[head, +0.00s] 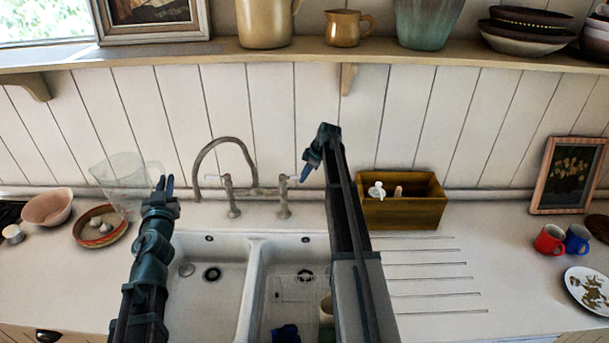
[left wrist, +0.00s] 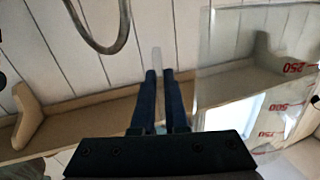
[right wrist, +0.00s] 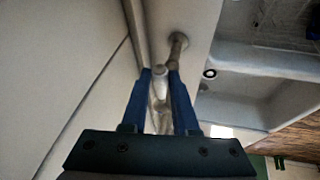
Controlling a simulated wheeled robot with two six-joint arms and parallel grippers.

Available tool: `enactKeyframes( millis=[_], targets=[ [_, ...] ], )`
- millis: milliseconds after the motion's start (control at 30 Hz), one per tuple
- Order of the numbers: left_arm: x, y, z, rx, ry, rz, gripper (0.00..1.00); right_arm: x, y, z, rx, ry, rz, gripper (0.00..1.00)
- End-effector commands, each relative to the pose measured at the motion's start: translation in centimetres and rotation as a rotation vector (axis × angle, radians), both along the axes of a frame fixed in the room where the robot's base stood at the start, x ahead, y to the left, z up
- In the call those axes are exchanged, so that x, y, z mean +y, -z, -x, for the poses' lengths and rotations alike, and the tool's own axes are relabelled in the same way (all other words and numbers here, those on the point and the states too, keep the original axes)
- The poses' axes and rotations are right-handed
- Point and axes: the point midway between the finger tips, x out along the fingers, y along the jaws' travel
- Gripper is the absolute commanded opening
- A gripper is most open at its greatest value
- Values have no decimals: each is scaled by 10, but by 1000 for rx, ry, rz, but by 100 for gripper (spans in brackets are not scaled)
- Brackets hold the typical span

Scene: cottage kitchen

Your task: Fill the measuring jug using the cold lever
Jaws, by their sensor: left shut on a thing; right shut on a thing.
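The clear measuring jug (head: 122,182) is at the left in the head view, left of the tap spout (head: 198,182). It also shows in the left wrist view (left wrist: 235,95) with red 250 marks. My left gripper (head: 166,183) is shut on a thin clear part of it, seemingly the handle. The tap has a left lever (head: 229,190) and a right lever (head: 284,198); I see no hot or cold mark. My right gripper (head: 306,173) is shut on the right lever's pale handle, also seen in the right wrist view (right wrist: 160,78). No water shows at the spout.
A double white sink (head: 254,270) lies below the tap, with items in its right basin. A terracotta dish (head: 100,240) and a pink bowl (head: 47,207) stand on the left counter. A wooden box (head: 402,212) stands right of the tap. A shelf (head: 230,52) runs above.

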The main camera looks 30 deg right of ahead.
Motion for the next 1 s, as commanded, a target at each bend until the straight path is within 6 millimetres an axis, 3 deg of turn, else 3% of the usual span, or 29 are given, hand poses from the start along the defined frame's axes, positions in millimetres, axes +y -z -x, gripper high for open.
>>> enactKeyframes(
  millis=[633,1000],
  targets=[
    [0,0,0,0,0,-1,0,1,0,2,-3,30,1,0],
    [0,0,0,0,0,-1,0,18,-1,19,-3,277,1,0]
  ],
)
